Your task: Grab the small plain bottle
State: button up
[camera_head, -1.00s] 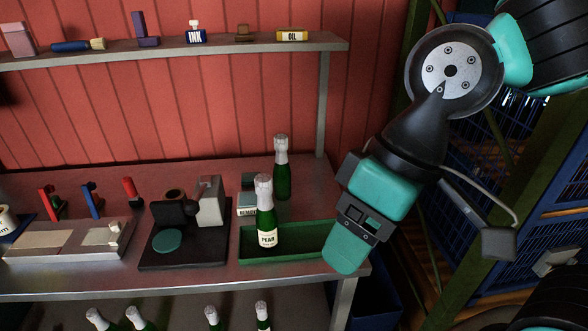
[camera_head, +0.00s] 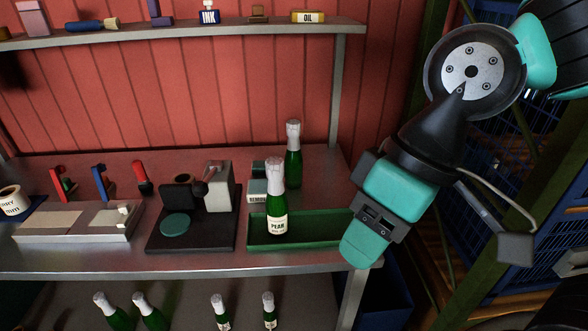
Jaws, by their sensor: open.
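A green bottle (camera_head: 293,168) with a silver foil top stands upright at the back right of the bench; no label shows on it. A nearer green bottle (camera_head: 275,190) has silver foil and a label reading PEAR; it stands at the left end of the green tray (camera_head: 325,229). Several more foil-topped bottles stand on the lower level: two at the left (camera_head: 148,314) show no clear label, and two further right (camera_head: 221,314) carry pale labels. My gripper (camera_head: 362,246) is open, pointing down by the tray's right end, with no bottle between its fingers; its inner side is hidden.
A black-based device (camera_head: 190,236) with a grey block stands left of the tray. A grey fixture (camera_head: 75,224) lies further left. An upper shelf (camera_head: 180,36) holds an INK bottle and an OIL box. A blue bin (camera_head: 388,300) is below the gripper.

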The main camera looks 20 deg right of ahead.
aim_at(293, 158)
jog(key=k, duration=0.6)
jog(key=z, duration=0.4)
jog(key=i, duration=1.25)
jog(key=z, duration=0.4)
